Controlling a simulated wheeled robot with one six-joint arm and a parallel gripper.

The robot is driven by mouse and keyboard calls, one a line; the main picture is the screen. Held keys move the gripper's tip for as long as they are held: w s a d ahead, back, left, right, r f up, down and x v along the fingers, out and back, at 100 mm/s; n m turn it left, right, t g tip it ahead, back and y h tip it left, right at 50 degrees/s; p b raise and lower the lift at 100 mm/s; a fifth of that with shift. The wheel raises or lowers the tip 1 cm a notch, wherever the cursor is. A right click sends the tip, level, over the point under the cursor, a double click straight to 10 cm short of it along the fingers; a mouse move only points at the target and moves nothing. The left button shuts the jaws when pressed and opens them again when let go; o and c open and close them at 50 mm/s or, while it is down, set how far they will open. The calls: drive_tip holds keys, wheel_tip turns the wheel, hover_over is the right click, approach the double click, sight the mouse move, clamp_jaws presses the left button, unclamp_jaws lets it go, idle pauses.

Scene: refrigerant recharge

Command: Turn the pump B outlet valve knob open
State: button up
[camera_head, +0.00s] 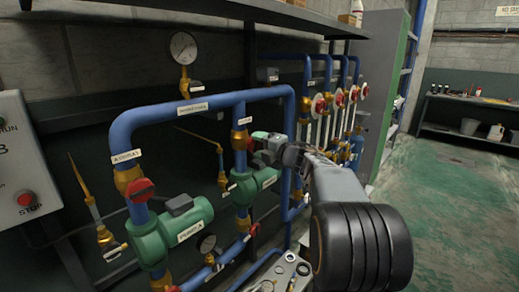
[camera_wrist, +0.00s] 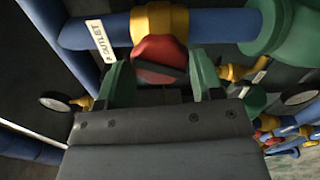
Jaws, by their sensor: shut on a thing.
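The pump B outlet valve knob (camera_wrist: 158,50) is red and sits on a brass valve body (camera_wrist: 160,18) in a blue pipe. In the wrist view the knob lies between the green fingers of my gripper (camera_wrist: 161,78). My gripper is shut on it. A white label (camera_wrist: 102,40) reading OUTLET stands on the pipe to its left. In the head view my gripper (camera_head: 270,146) reaches the valve above the green pump B (camera_head: 256,184). Only a bit of the red knob (camera_head: 250,146) shows there. The exact angle of the knob is hard to tell.
Pump A (camera_head: 178,230) and its red outlet knob (camera_head: 139,188) stand to the left. A pressure gauge (camera_head: 183,48) rises above the blue header pipe (camera_head: 205,106). Several red valves (camera_head: 338,98) are at the back right. The green floor (camera_head: 445,195) at right is clear.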

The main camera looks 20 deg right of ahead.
drive_tip(key=shift+f, duration=0.15)
drive_tip(key=shift+f+n+b, duration=0.1)
drive_tip(key=shift+n+b, duration=0.5)
drive_tip(key=shift+b, duration=0.25)
drive_tip(key=n+b, duration=0.2)
drive_tip(key=shift+n+b, duration=0.3)
drive_tip(key=shift+b, duration=0.05)
drive_tip(key=o, duration=0.9)
drive_tip(key=shift+r, duration=0.25)
drive_tip(key=b+v, duration=0.1)
drive_tip(key=v, duration=0.6)
